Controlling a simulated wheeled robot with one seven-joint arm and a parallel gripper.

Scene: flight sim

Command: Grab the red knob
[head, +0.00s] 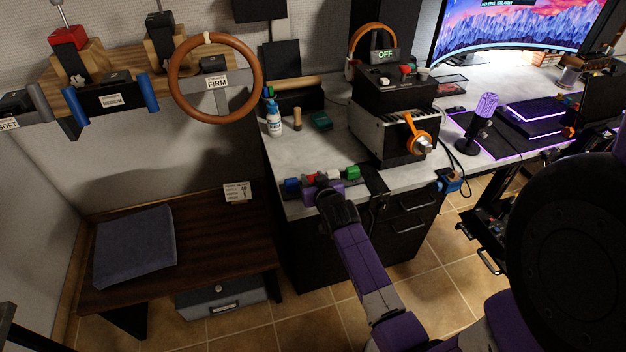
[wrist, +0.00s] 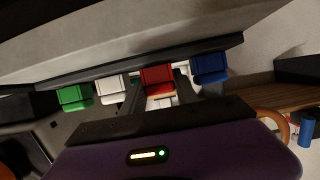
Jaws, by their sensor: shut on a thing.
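A row of coloured knobs sits along the front edge of the desk. The red knob (wrist: 157,77) is in the middle of the wrist view, between the white knob (wrist: 110,89) and the blue knob (wrist: 209,68). The green knob (wrist: 75,97) is at the left end. My gripper (wrist: 158,87) has one finger on each side of the red knob and is shut on it. In the head view my gripper (head: 322,186) is at the desk edge and hides most of the red and white knobs. The blue knob (head: 291,184) and green knob (head: 351,172) show on either side.
The desk (head: 340,145) carries a black-and-grey box with an orange lever (head: 418,135) behind the knobs. A dark wooden bench (head: 190,240) with a grey cushion (head: 135,248) stands to the left. Drawers (head: 405,225) are under the desk, with open tiled floor in front.

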